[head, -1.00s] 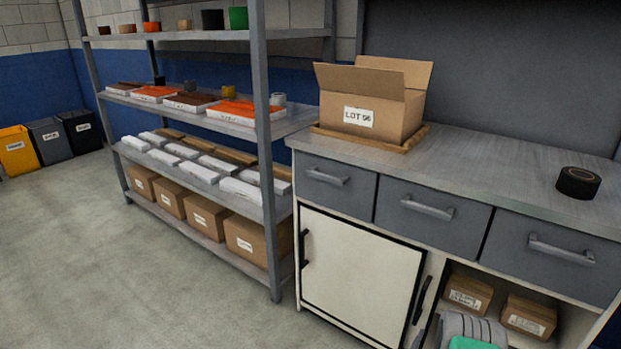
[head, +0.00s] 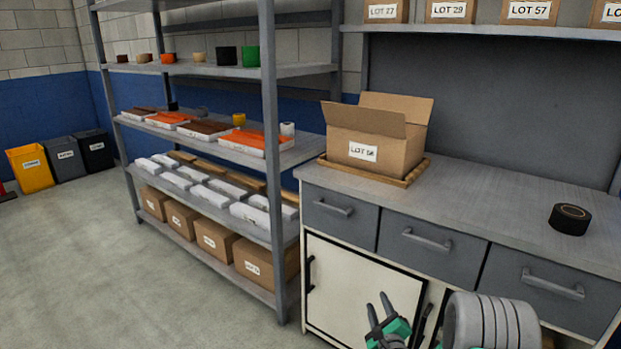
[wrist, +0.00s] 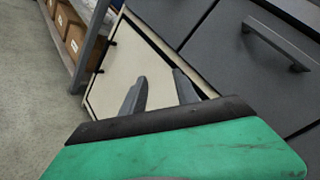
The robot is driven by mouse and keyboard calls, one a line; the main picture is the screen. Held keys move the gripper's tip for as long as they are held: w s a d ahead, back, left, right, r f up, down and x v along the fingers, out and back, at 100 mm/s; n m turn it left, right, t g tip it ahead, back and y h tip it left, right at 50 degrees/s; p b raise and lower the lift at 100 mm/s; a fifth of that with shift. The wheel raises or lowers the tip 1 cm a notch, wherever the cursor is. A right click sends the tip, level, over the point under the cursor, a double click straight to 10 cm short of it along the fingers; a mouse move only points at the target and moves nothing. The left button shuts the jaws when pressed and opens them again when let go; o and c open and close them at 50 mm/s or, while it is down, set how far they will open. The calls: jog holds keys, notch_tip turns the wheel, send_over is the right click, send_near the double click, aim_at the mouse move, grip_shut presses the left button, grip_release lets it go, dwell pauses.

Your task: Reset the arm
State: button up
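My gripper (head: 380,308) shows at the bottom of the head view, in front of the cabinet's white door (head: 345,282). Its two grey fingers point up and stand apart with nothing between them. In the wrist view, my gripper (wrist: 160,88) is also open and empty, with the white door and the edge of the dark drawer fronts beyond the fingertips. My green gripper body fills the bottom of that view.
An open box marked LOT (head: 375,140) sits on a wooden tray (head: 413,176) on the counter (head: 480,195). A black tape roll (head: 569,219) lies to the right. A loaded shelving rack (head: 268,110) stands left. Bins (head: 31,168) stand far left; the floor (head: 90,270) between is clear.

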jog(key=s+a+r+n+g+y+p, duration=0.25)
jog(key=a+r+n+p, duration=0.2)
jog(key=r+n, duration=0.4)
jog(key=s+a+r+n+g+y+p, duration=0.25)
jog(key=a+r+n+g+p, duration=0.2)
jog(key=r+n, duration=0.35)
jog(key=s+d+r+n+g+h+p, duration=0.2)
jog(key=s+r, duration=0.5)
jog(key=s, duration=0.5)
jog(key=s+d+r+n+g+h+p, duration=0.3)
jog(key=s+r+n+g+p, duration=0.2)
jog(key=s, duration=0.8)
jog(key=r+n+p, duration=0.1)
jog(key=r+n, duration=0.1)
jog(key=shift+n+h, duration=0.3)
jog(key=shift+n, duration=0.05)
jog(key=shift+w+d, duration=0.1)
jog(key=shift+d, duration=0.1)
